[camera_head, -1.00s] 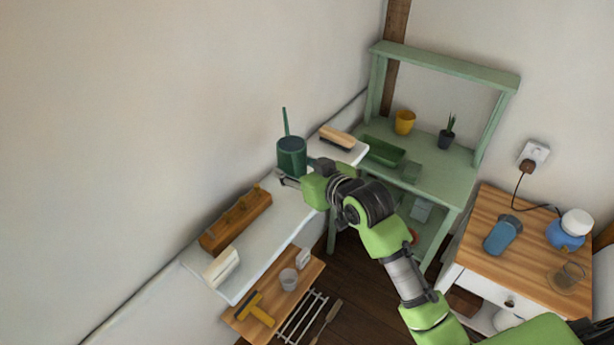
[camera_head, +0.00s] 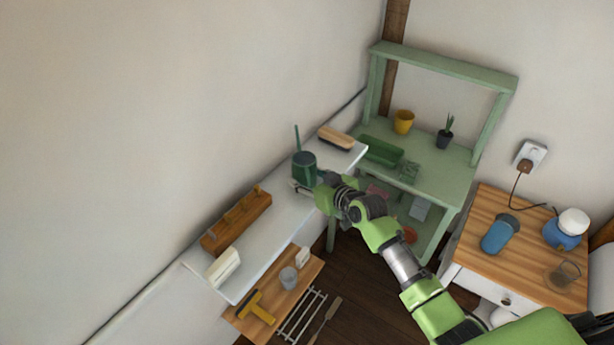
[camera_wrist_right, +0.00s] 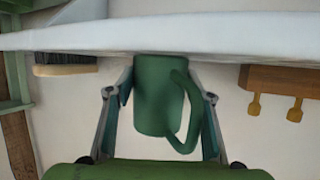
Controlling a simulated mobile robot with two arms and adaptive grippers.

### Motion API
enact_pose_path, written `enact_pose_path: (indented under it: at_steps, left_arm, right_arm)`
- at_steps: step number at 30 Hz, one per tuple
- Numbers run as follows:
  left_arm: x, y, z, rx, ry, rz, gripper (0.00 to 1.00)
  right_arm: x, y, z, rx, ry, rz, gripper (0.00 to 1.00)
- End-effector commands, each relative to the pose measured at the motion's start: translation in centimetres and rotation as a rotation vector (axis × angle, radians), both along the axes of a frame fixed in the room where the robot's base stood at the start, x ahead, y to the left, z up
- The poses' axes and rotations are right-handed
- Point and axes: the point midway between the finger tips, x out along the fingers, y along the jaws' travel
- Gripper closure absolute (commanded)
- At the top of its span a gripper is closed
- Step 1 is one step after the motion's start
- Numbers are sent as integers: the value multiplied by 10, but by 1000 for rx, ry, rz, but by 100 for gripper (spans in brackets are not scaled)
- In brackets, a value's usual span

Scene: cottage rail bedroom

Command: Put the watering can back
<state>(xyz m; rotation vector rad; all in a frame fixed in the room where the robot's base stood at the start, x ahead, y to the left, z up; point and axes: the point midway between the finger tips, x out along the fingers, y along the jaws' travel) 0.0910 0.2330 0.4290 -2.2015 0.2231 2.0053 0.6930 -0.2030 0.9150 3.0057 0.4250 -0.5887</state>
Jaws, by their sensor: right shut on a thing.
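The dark green watering can (camera_head: 304,168) is in my right gripper (camera_head: 306,187), at the white wall shelf (camera_head: 284,216). Its thin spout points up in the head view. In the right wrist view the can (camera_wrist_right: 154,97) sits between the two fingers, with its looped handle to the right. The gripper is shut on it. I cannot tell whether the can's base touches the shelf. My left gripper is in no view.
A brush (camera_head: 336,138) lies beyond the can on the shelf, and a wooden peg rack (camera_head: 237,223) and white block (camera_head: 223,267) lie nearer. A green bench (camera_head: 447,178) with a green trough (camera_head: 382,152), yellow pot (camera_head: 403,122) and potted plant (camera_head: 445,138) stands right.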

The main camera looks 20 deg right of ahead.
Motion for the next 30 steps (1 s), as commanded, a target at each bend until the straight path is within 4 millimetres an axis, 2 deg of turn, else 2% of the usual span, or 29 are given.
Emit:
enact_pose_path:
  at_steps: [7, 8, 9, 21, 26, 30]
  left_arm:
    - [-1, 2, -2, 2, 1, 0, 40]
    - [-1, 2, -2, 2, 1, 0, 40]
    - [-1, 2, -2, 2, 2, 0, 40]
    - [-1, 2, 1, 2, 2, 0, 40]
    - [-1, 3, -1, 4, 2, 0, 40]
    - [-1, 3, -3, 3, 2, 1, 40]
  right_arm:
    - [1, 0, 0, 1, -5, 0, 85]
    - [0, 0, -2, 0, 0, 0, 46]
    - [0, 0, -2, 0, 0, 0, 36]
    - [0, 0, 2, 0, 0, 0, 35]
    - [-13, -4, 4, 0, 0, 0, 35]
    - [-33, -10, 12, -2, 0, 0, 35]
